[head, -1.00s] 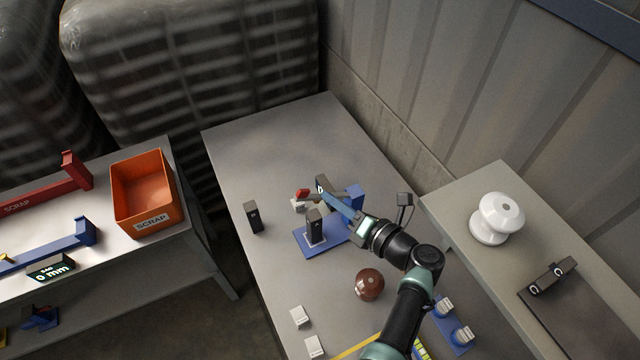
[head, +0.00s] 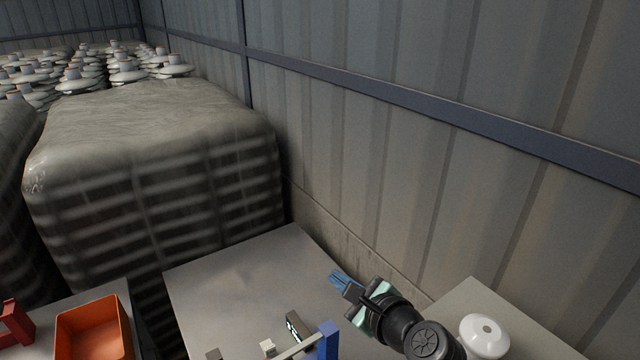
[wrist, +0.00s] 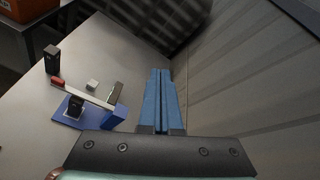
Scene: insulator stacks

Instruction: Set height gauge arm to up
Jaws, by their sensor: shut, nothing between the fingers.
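The height gauge (wrist: 116,117) stands on the table at the left of the wrist view, with a blue base and blue post. Its pale arm (wrist: 90,96) runs from the post to a red tip (wrist: 57,82), passing above a dark block on the base. In the head view only the top of the blue post (head: 328,340) and part of the arm (head: 298,348) show; the base is cut off. My gripper (head: 336,274) is shut and empty, raised above and to the right of the gauge, apart from it. Its blue fingers (wrist: 160,75) lie together in the wrist view.
A dark block (head: 295,326) and a small white block (head: 268,346) are near the gauge. An orange bin (head: 93,325) is at left. A white insulator (head: 484,335) stands on the right table. The ribbed wall (head: 400,150) is close behind my gripper. The far tabletop (head: 235,285) is clear.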

